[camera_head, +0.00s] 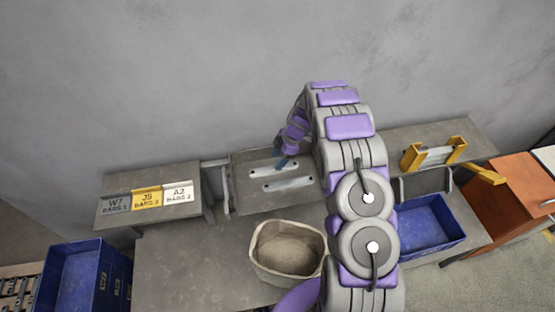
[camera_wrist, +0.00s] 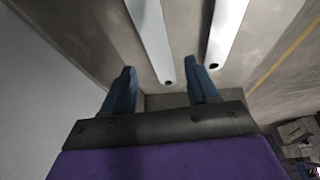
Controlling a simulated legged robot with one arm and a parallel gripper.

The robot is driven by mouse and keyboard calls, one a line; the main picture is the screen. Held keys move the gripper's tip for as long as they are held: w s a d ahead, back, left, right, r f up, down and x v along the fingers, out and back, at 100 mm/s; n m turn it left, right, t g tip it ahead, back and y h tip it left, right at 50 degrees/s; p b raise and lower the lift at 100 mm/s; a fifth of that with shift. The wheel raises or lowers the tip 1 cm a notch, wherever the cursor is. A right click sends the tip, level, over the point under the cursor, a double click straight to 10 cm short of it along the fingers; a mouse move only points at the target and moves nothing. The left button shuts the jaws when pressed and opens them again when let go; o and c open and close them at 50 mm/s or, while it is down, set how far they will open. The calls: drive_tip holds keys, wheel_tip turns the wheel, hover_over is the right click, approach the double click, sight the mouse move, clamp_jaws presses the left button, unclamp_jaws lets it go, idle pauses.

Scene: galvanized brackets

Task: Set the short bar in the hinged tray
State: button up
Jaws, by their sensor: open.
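Two flat grey metal bars with holes near their ends lie side by side on a grey recessed surface, an upper bar (camera_head: 270,171) and a lower bar (camera_head: 288,184). I cannot tell which is shorter. My gripper (camera_head: 285,163) is over the right end of the upper bar. In the wrist view my gripper (camera_wrist: 162,78) is open, with the end of one bar (camera_wrist: 152,40) between its blue fingers and the other bar (camera_wrist: 226,35) to the right. Contact is not clear. I cannot identify the hinged tray with certainty; an upright grey plate (camera_head: 218,186) stands left of the bars.
Labelled plates (camera_head: 147,199) lie on the left shelf. A beige bin (camera_head: 288,248) stands in front of the bars. Blue crates stand at left (camera_head: 85,280) and right (camera_head: 430,222). A yellow-ended rack (camera_head: 436,156) is on the right shelf, near an orange cabinet (camera_head: 515,190).

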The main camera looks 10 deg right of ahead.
drive_tip(key=d+p+v, duration=0.1)
drive_tip(key=v, duration=0.9)
drive_tip(key=s+a+r+m, duration=0.35)
drive_tip(key=s+r, duration=0.35)
drive_tip(key=r, duration=0.3)
drive_tip(key=s+a+r+m+g+h, duration=0.15)
drive_tip(key=s+r+m, duration=0.35)
drive_tip(key=s+r, duration=0.5)
drive_tip(key=s+r+m+h, duration=0.1)
drive_tip(key=s+m, duration=0.8)
drive_tip(key=s, duration=2)
drive_tip(key=shift+r+h, duration=0.4)
drive_tip(key=shift+h, duration=0.55)
drive_tip(key=shift+s+d+m, duration=0.1)
drive_tip(key=shift+m, duration=0.25)
